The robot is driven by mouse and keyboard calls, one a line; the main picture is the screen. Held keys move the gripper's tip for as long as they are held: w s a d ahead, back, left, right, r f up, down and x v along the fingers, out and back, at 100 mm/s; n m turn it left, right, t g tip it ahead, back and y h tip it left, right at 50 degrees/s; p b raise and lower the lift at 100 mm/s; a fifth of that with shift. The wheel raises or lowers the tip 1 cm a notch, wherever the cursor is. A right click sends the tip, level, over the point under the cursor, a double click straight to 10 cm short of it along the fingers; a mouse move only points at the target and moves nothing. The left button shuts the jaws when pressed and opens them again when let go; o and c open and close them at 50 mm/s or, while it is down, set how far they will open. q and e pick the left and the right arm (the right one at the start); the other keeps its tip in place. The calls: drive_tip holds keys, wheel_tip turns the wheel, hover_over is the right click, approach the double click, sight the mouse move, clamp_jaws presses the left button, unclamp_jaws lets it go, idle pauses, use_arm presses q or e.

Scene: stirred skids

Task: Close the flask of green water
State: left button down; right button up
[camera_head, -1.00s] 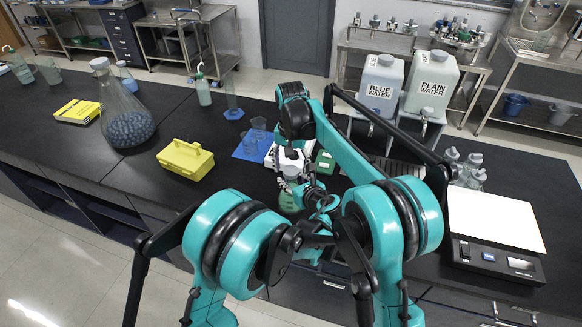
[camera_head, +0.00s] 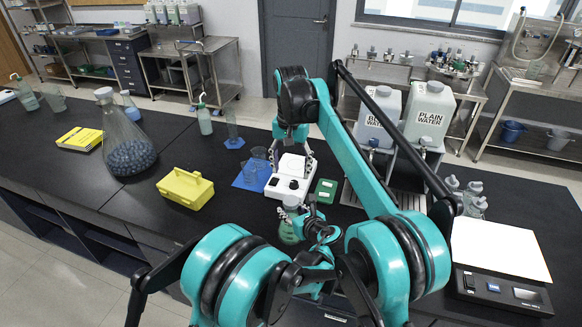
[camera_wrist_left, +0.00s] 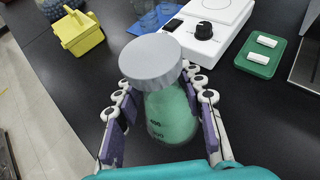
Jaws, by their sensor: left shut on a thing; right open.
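The flask of green water (camera_head: 288,233) is near the front edge of the bench, in front of the white stirrer. It also shows in the left wrist view (camera_wrist_left: 172,120). A wide grey cap (camera_wrist_left: 151,60) sits on its mouth, and I cannot tell how tightly. My left gripper (camera_wrist_left: 160,112) is shut on the flask, one finger on each side of its body. Whether the flask touches the bench is unclear. My right gripper (camera_head: 290,158) is open and empty, pointing down above the stirrer, behind the flask and apart from it.
The white stirrer (camera_head: 290,186) stands behind the flask, with a green tray (camera_wrist_left: 259,55) holding two white bars beside it. A yellow box (camera_head: 185,188) and blue mat (camera_head: 250,176) are to the left. Water containers (camera_head: 428,105) stand behind. A balance (camera_head: 500,290) is at right.

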use_arm(q)
drive_tip(key=shift+f, duration=0.1)
drive_tip(key=c, duration=0.9)
unclamp_jaws()
drive_tip(key=shift+o, duration=0.2)
drive_tip(key=v, duration=1.2)
